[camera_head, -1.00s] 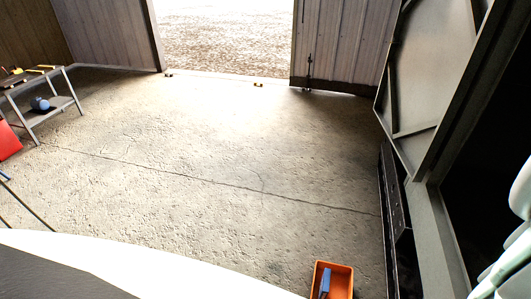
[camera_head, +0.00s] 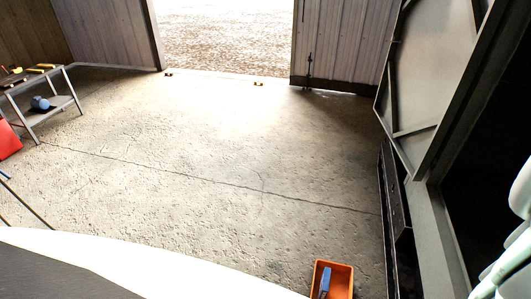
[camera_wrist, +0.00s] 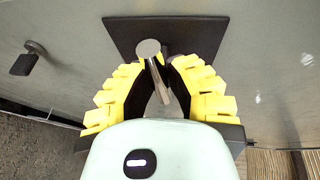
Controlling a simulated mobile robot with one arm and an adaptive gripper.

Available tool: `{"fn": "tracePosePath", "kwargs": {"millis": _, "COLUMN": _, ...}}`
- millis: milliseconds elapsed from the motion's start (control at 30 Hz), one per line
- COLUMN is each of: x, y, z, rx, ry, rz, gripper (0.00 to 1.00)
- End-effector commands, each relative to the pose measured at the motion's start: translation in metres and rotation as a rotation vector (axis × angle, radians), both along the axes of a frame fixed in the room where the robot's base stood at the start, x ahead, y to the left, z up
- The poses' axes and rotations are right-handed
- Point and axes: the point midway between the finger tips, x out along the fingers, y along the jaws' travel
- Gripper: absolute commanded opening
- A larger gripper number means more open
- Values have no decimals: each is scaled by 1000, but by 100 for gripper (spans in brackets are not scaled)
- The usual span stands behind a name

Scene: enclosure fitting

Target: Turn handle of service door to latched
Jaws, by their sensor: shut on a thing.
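In the wrist view, a metal handle (camera_wrist: 150,49) with a round end stands out from a dark square plate (camera_wrist: 122,32) on a grey panel (camera_wrist: 260,60), which looks like the service door. My gripper (camera_wrist: 161,66), with yellow ribbed fingers, is shut on the handle. The fingertips sit on both sides of its bar, close to the plate. The bar slants slightly, and part of it is hidden by the fingers. Whether the handle is at the latched position cannot be told. The head view shows neither handle nor gripper.
A dark fitting (camera_wrist: 27,62) sticks out at the panel's left. In the head view, an orange bin (camera_head: 341,281) with a blue item stands on the floor, and a metal bench (camera_head: 45,98) stands at left. A large framed grey panel (camera_head: 430,65) rises at right. The middle floor is clear.

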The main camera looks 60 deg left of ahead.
Motion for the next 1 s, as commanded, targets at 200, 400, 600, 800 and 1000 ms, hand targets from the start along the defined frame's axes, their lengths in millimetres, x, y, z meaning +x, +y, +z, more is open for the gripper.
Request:
{"fn": "tracePosePath", "kwargs": {"millis": 200, "x": 0, "y": 0, "z": -1, "rx": 1, "ry": 0, "rz": -1, "gripper": 0}}
{"fn": "tracePosePath", "kwargs": {"millis": 400, "x": -1, "y": 0, "z": -1, "rx": -6, "ry": 10, "rz": -2, "gripper": 0}}
{"fn": "tracePosePath", "kwargs": {"millis": 600, "x": -2, "y": -1, "z": -3, "rx": -51, "ry": 63, "rz": -4, "gripper": 0}}
{"fn": "tracePosePath", "kwargs": {"millis": 800, "x": -2, "y": -1, "z": -5, "rx": -139, "ry": 169, "rz": -4, "gripper": 0}}
{"fn": "tracePosePath", "kwargs": {"millis": 1000, "x": -2, "y": -1, "z": -6, "rx": -258, "ry": 312, "rz": -5, "gripper": 0}}
